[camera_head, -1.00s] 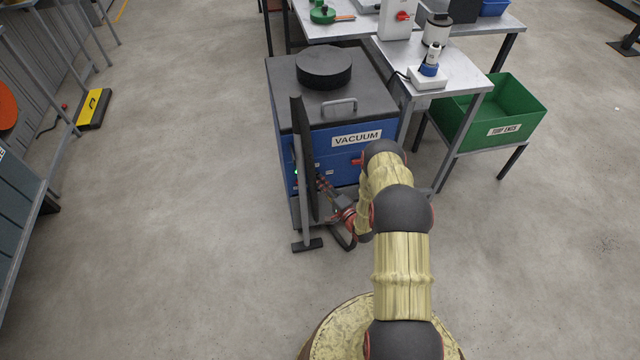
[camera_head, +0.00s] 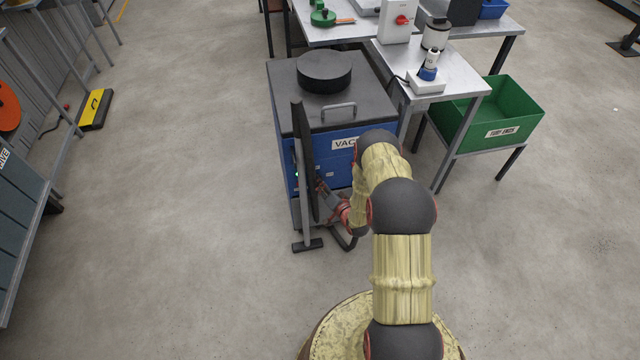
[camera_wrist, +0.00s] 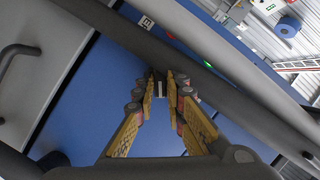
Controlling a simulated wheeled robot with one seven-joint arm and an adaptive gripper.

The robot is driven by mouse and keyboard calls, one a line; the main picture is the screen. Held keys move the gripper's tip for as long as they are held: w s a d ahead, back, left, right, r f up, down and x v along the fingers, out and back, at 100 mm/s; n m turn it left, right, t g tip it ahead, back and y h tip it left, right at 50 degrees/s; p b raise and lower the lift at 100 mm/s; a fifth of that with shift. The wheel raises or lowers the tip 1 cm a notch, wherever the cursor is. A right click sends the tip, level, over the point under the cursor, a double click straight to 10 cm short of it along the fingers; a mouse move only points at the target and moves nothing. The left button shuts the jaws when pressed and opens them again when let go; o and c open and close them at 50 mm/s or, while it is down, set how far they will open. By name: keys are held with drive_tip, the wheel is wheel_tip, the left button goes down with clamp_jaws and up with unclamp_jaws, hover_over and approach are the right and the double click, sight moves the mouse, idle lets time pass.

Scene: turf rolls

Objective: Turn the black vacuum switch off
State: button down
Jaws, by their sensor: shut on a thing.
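The blue vacuum cabinet (camera_head: 345,134) with a grey top stands in the middle of the head view. My arm covers part of its VACUUM label. My gripper (camera_head: 322,187) is low at its front, right beside an upright dark panel (camera_head: 303,150). In the wrist view, my gripper (camera_wrist: 160,86) points at the blue front. Its fingertips close on a small dark piece with a pale strip, which looks like the black vacuum switch (camera_wrist: 159,84). The fingers hide most of it, and its turn position cannot be read. A green light (camera_wrist: 208,65) glows nearby.
A dark bar (camera_wrist: 235,95) crosses close to my fingers in the wrist view. A metal table (camera_head: 462,82) and a green bin (camera_head: 525,102) stand to the right.

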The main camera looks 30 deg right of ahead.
drive_tip(key=shift+a+r+n+g+h, duration=0.1)
drive_tip(key=shift+n+g+h, duration=0.3)
drive_tip(key=shift+n+h, duration=0.55)
drive_tip(key=shift+a+f+n+g+h, duration=0.15)
drive_tip(key=shift+n+g+h, duration=0.3)
drive_tip(key=shift+n, duration=0.85)
drive_tip(key=shift+a+r+n+g+h, duration=0.15)
drive_tip(key=shift+n+g+h, duration=0.2)
drive_tip(key=shift+n+h, duration=0.6)
drive_tip(key=shift+n, duration=0.4)
drive_tip(key=c, duration=1.8)
unclamp_jaws()
drive_tip(key=shift+w+y, duration=0.1)
drive_tip(key=shift+y, duration=0.15)
drive_tip(key=shift+c, duration=0.2)
drive_tip(key=v, duration=1.2)
